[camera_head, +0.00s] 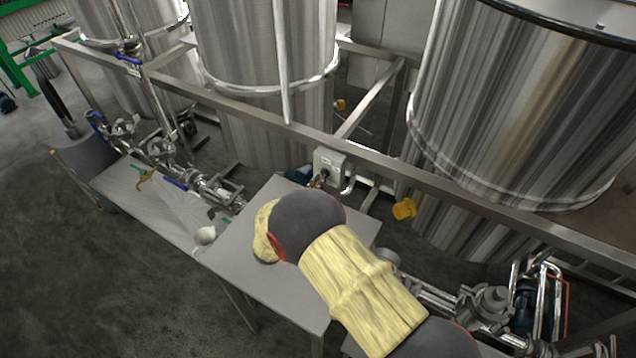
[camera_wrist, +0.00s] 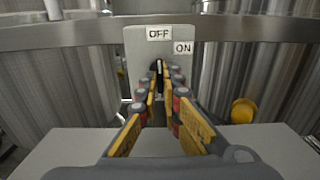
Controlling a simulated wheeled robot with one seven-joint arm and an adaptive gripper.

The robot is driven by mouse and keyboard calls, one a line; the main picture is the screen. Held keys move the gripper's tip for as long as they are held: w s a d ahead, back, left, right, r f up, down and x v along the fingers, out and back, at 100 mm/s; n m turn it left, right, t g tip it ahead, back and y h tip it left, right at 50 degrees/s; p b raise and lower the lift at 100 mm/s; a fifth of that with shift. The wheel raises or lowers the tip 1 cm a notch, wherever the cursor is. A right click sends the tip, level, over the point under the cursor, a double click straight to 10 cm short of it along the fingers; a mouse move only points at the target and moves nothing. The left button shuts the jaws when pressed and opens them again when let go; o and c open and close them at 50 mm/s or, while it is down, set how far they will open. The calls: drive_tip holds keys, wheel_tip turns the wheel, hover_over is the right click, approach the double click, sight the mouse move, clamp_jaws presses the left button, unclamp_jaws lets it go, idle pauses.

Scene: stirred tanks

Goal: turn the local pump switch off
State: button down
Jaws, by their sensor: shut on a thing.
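The pump switch box (camera_head: 329,163) is a small light grey box on the steel frame rail, in the middle of the head view. In the wrist view, the box (camera_wrist: 137,50) faces me, with an OFF label (camera_wrist: 159,33) at top and an ON label (camera_wrist: 183,47) lower and to its right. The dark switch handle (camera_wrist: 159,69) stands close to upright below OFF. My gripper (camera_wrist: 160,88) is at the box front, shut on the handle, with a yellow-padded finger on each side. The fingers hide the handle's lower part. In the head view my arm hides most of the gripper.
A grey table (camera_head: 245,258) lies below my arm. Large steel tanks (camera_head: 525,100) stand behind the frame rail (camera_head: 390,178). A yellow knob-like part (camera_head: 404,208) is right of the box. Pipes and valves (camera_head: 165,150) run at the left. Open floor is at lower left.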

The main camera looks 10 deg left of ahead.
drive_tip(key=c, duration=2)
unclamp_jaws()
drive_tip(key=v, duration=1.2)
drive_tip(key=shift+w, duration=0.1)
